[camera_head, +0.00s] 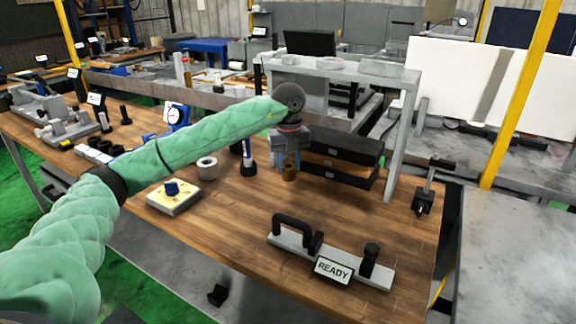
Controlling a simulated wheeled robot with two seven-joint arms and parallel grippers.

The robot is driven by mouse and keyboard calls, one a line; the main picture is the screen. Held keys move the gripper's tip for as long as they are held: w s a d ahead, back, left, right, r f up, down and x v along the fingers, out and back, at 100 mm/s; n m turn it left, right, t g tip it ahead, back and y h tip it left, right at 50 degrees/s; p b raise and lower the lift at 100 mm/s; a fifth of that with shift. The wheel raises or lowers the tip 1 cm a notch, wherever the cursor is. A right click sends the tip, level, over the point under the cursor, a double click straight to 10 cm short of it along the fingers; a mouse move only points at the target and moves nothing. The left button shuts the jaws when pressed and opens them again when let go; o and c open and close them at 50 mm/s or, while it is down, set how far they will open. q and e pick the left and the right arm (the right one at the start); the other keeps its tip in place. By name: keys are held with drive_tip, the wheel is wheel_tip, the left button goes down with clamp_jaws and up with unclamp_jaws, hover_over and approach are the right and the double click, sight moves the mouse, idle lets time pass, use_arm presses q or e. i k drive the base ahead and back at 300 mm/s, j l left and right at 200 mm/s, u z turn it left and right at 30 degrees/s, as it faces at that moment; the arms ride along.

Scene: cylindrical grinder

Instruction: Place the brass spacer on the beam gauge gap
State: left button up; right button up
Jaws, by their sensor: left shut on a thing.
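The brass spacer (289,174) is a small brown-gold ring below my left gripper (289,166), whose fingers are shut on it. The gripper points down over the middle of the wooden bench. The spacer is close to the bench top; I cannot tell whether it touches. The beam gauge (300,252), a grey bar with a black arched handle, a black knobbed post and a "READY" sign, lies at the front right of the bench. The gap between its handle and post looks empty. My right gripper is not in view.
A white-grey ring (207,168) and a cream block with a blue piece (173,199) sit left of the gripper. A black clamp-like stand (428,190) is at right. Bare wood lies between gripper and gauge.

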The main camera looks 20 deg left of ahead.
sight(326, 253)
drive_tip(key=k, duration=1.2)
